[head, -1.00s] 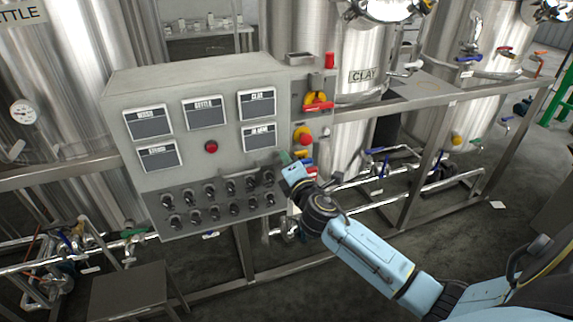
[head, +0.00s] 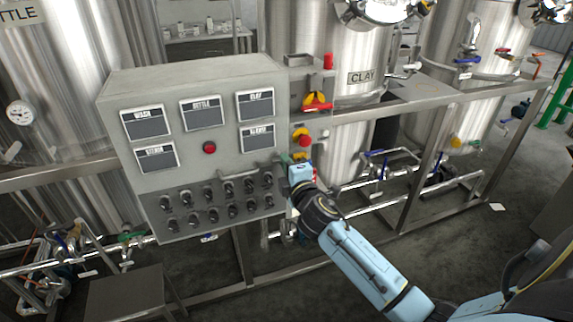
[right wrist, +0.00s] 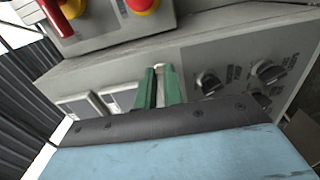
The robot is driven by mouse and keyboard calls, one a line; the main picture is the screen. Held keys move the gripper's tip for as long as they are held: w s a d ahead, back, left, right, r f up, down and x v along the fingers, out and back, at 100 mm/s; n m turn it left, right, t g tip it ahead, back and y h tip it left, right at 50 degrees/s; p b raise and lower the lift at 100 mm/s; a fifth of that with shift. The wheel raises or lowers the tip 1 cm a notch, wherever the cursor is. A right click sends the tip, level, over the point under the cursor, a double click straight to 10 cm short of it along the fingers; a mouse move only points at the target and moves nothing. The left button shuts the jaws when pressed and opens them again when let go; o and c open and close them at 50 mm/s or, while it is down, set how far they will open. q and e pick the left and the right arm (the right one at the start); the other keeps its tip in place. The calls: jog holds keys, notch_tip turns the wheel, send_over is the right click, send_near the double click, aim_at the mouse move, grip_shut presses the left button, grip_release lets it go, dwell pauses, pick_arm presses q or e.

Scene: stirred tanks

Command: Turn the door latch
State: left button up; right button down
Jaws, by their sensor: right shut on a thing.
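The grey control cabinet (head: 200,90) stands in the middle of the head view. A grey bar (head: 245,171), which looks like the door latch, lies across its front between the displays and the knobs. My left gripper is not in view.
Black knobs (head: 233,210) fill the lower front of the cabinet, close to my gripper. A red-and-yellow rotary switch (head: 317,102) and a red emergency button (head: 304,141) sit just right of the cabinet. Steel tanks and a pipe frame (head: 420,190) stand behind and to the right.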

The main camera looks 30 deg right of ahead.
jog(key=c, duration=1.5)
grip_release()
jog(key=v, duration=1.3)
jog(key=shift+s, duration=0.25)
